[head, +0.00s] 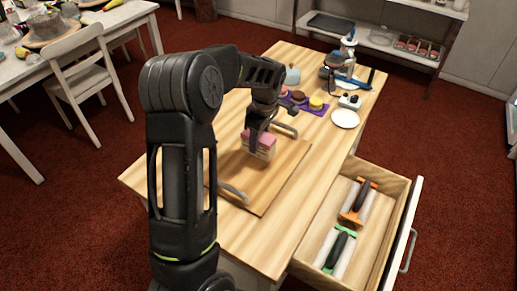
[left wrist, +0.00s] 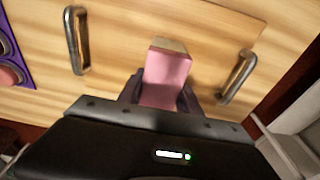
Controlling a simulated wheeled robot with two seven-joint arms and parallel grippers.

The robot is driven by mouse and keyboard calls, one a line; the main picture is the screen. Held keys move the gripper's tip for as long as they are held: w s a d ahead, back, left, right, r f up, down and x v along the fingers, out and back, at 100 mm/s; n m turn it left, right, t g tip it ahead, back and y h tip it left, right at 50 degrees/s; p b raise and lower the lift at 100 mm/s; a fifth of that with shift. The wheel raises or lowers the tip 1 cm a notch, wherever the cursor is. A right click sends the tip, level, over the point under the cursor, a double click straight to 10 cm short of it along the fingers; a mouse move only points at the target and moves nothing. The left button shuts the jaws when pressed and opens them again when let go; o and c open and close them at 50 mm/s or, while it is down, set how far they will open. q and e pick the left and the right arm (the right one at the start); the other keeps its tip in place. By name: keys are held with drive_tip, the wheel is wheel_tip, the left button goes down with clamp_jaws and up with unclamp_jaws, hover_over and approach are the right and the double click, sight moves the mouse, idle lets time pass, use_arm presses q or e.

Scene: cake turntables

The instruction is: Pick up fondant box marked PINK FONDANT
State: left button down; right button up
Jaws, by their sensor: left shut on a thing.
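The fondant box (head: 262,144) has a pink top and a pale lower part; no lettering on it can be read. It is at the wooden board with two metal handles (head: 284,184) on the table. My left gripper (head: 258,140) comes down from above and is shut on the box. In the left wrist view the box (left wrist: 167,78) sits between the two dark fingers of the left gripper (left wrist: 161,92). I cannot tell whether its underside touches the board. My right gripper is not in view.
An open drawer (head: 334,272) at the right holds orange and green tools. A purple mat (head: 310,109) with round items, a white plate (head: 345,118) and a stand mixer (head: 340,68) are farther back. A white chair (head: 85,80) stands left.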

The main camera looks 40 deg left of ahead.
use_arm(q)
wheel_tip(320, 180, up, 6)
drive_tip(key=shift+f+b, duration=0.2)
drive_tip(key=shift+b, duration=0.1)
idle(0.4)
